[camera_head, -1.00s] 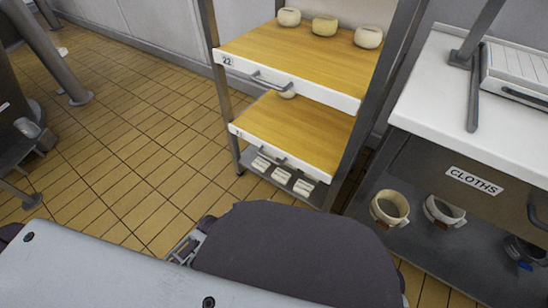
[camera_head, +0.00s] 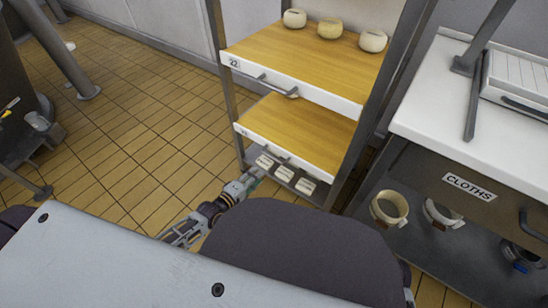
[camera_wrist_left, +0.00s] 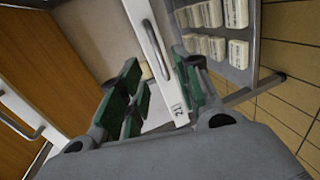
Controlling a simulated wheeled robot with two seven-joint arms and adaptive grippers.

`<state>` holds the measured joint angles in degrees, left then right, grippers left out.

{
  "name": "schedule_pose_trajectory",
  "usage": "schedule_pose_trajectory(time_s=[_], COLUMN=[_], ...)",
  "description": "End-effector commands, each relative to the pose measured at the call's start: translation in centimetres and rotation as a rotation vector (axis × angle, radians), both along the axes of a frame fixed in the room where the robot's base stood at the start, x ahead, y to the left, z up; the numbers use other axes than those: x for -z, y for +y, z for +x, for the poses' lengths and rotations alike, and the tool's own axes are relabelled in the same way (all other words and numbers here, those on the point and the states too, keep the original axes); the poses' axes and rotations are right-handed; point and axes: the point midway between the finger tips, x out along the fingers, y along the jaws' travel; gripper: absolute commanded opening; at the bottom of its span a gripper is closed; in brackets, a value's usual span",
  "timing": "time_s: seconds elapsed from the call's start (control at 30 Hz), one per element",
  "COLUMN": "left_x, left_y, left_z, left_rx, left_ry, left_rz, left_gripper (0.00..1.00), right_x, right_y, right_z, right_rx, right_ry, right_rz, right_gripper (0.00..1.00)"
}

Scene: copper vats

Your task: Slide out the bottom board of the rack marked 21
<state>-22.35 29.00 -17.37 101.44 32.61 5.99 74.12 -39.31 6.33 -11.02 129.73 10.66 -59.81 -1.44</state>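The rack holds two wooden boards with white fronts. The lower board (camera_head: 300,128) carries a small label, read as 21 in the left wrist view (camera_wrist_left: 174,88), and a grey bar handle (camera_wrist_left: 155,48). My left gripper (camera_head: 256,176) is low at the rack's front, just below and in front of this lower board. In the left wrist view its green-padded fingers (camera_wrist_left: 160,62) stand apart, one on each side of the handle, with nothing gripped. Whether a finger touches the handle I cannot tell. The board looks pushed in. My right gripper is not in view.
The upper board (camera_head: 315,70), marked 22, bears several cream pots and has its own handle. Below the lower board, a grey shelf (camera_head: 312,198) holds pale blocks. A white-topped counter (camera_head: 430,110) with a CLOTHS drawer stands right. Tiled floor lies clear to the left.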

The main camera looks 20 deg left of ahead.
Motion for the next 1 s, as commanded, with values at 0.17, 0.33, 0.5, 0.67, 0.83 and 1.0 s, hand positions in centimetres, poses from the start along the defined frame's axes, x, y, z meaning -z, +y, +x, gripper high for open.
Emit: schedule_pose_trajectory(time_s=[0.17, 0.33, 0.5, 0.67, 0.83, 1.0], left_x=[-0.4, -0.4, -0.4, -0.3, -0.1, 0.3], left_y=[0.5, 0.5, 0.5, 0.4, 0.1, -0.3], left_z=[0.3, 0.3, 0.3, 0.6, 1.4, 2.7], left_rx=[-0.020, -0.022, -0.022, -0.022, -0.022, -0.022], left_ry=[-0.003, -0.003, -0.003, -0.004, -0.004, -0.004], left_rz=[-0.057, -0.062, -0.061, -0.061, -0.060, -0.061], left_gripper=[0.33, 0.33, 0.33, 0.33, 0.33, 0.33], right_x=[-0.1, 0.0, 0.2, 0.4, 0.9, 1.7], right_y=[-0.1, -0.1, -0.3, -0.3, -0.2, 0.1], right_z=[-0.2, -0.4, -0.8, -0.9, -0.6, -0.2], right_rx=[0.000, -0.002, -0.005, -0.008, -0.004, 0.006], right_ry=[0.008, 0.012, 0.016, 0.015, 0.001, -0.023], right_rz=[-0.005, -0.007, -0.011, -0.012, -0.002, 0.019], right_gripper=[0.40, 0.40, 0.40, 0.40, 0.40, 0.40])
